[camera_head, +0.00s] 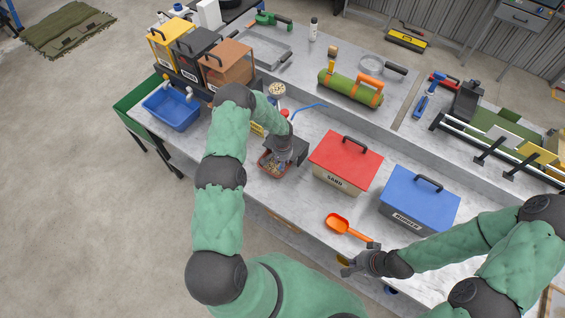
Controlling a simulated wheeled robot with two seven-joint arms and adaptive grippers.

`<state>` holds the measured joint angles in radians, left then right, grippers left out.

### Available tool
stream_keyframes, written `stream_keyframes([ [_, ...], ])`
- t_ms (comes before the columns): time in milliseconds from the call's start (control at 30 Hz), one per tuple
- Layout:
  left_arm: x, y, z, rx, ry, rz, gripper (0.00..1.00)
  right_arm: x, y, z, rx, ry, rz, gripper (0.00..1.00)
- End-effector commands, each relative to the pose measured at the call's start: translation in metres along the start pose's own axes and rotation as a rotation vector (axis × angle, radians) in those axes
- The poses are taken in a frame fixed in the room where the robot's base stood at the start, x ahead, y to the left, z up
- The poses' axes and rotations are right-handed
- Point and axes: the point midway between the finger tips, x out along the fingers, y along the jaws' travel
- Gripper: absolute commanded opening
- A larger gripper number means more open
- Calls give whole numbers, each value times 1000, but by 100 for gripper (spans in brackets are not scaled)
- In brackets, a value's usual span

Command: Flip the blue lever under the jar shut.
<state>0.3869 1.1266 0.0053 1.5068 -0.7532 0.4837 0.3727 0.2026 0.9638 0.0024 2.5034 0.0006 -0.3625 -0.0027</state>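A blue lever (310,107) sticks out to the right, beside a red part, below a jar (277,90) with pale contents seen from above. My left arm passes in front of the jar's stand and hides much of it. My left gripper (279,159) points down beside a small red tray (266,168) with mixed contents, nearer the front edge than the lever. Its fingers are too hidden to tell their opening. My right gripper (354,260) is by the front edge, with its fingers spread and nothing seen between them, just below an orange scoop (344,226).
A red sand box (345,160) and a blue rubber box (420,200) stand right of my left gripper. A blue bin (171,108) and yellow, black and brown containers (228,62) stand at the left. A green roll (350,88) lies behind. Bare bench shows around the lever's tip.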

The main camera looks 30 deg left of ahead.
Motion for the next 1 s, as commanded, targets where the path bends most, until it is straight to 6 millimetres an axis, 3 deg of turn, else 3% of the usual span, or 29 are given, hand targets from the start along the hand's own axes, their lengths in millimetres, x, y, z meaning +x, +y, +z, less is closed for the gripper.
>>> stream_keyframes([
  [467, 9, 0, 0, -1, 1, 1, 44, -2, 0, 0, 0, 0, 0, 0],
  [600, 9, 0, 0, 0, 0, 1, 4, -2, 0, 0, 0, 0, 0, 0],
  [633, 9, 0, 0, 0, 0, 1, 0, -2, 0, 0, 0, 0, 0, 0],
  [867, 10, 0, 0, 7, 1, 0, 0, 1, 0, 0, 0, 0, 0, 0],
  [1000, 12, -2, -1, 48, 2, -1, 0, 14, 5, -1, 0, 0, 0, 0],
])
